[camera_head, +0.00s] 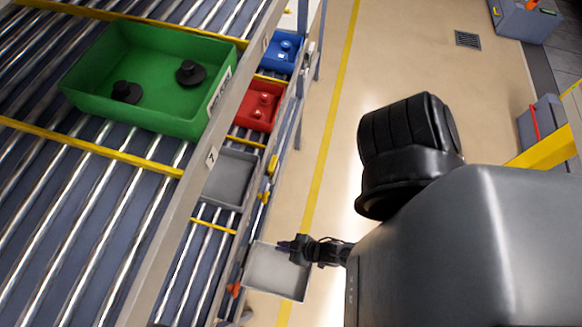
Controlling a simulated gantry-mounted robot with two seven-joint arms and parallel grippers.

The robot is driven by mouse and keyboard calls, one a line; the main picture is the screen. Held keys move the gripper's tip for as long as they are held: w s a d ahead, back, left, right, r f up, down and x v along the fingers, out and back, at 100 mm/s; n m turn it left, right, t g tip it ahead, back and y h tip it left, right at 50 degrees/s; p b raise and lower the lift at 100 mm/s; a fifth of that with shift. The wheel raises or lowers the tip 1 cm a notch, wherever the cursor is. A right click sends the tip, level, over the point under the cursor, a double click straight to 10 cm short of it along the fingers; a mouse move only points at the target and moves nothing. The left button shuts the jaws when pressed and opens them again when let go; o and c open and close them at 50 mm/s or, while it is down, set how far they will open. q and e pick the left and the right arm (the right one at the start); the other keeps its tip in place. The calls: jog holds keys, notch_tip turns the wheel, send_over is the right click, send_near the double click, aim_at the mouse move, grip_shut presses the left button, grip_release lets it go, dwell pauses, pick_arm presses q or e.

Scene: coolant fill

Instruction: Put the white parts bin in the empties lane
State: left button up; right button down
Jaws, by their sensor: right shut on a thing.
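The white parts bin (273,274) is a shallow, pale, open tray at the lower middle of the head view, and it looks empty. My right gripper (298,249) is shut on the bin's upper right rim. The bin hangs by the right side of the lower roller lane (195,262), and its left edge is close to the lane's side rail. I cannot tell whether it touches the rail. No lane sign readable as empties shows. My left gripper is not in view.
A green bin (95,68) with black parts sits on the upper roller rack. A grey bin (231,178), a red bin (257,106) and a blue bin (281,50) stand in lower lanes. Yellow dividers (213,226) separate lanes.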

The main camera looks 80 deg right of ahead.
jog(key=w+d+f+b, duration=0.1)
jog(key=w, duration=0.7)
jog(key=w+d+f+b, duration=0.1)
jog(key=w, duration=0.7)
jog(key=w+d+f+b, duration=0.1)
jog(key=w, duration=0.7)
jog(key=shift+w+d+b, duration=0.25)
jog(key=shift+d+b, duration=0.05)
jog(key=shift+f+b, duration=0.4)
jog(key=shift+f, duration=0.1)
jog(key=shift+s+f+b, duration=0.15)
jog(key=shift+f+b, duration=0.4)
jog(key=shift+f, duration=0.25)
jog(key=c, duration=1.2)
grip_release()
jog(key=shift+o, duration=0.2)
